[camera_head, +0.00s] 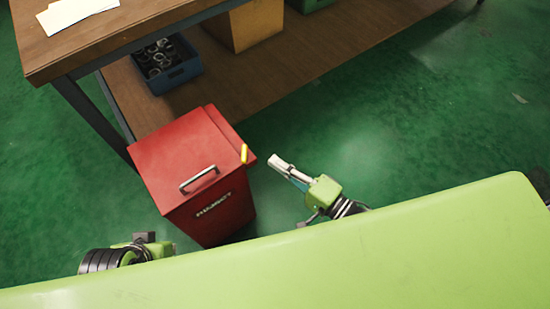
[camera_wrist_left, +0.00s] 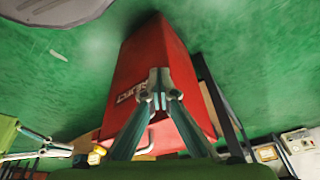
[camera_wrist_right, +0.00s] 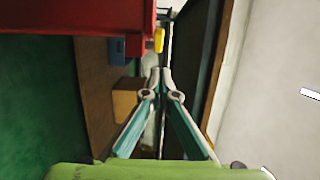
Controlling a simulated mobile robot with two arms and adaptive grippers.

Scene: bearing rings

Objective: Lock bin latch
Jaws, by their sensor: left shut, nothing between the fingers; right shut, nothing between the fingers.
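The red bin (camera_head: 190,160) stands on the green floor, its lid shut, with a metal handle (camera_head: 199,179) on the lid. A yellow latch (camera_head: 244,153) sticks up at the lid's right edge. My right gripper (camera_head: 277,163) is shut and empty, a little right of the latch and apart from it. In the right wrist view the yellow latch (camera_wrist_right: 159,40) shows ahead of the fingers (camera_wrist_right: 160,72), beside the red bin (camera_wrist_right: 80,16). My left gripper is shut and empty; in the left wrist view its fingers (camera_wrist_left: 160,98) are in front of the bin (camera_wrist_left: 150,60).
A wooden table (camera_head: 95,45) with a lower shelf stands behind the bin. The shelf holds a blue crate (camera_head: 178,78) of rings and a cardboard box (camera_head: 248,25). White paper (camera_head: 75,12) lies on top. The floor at right is clear.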

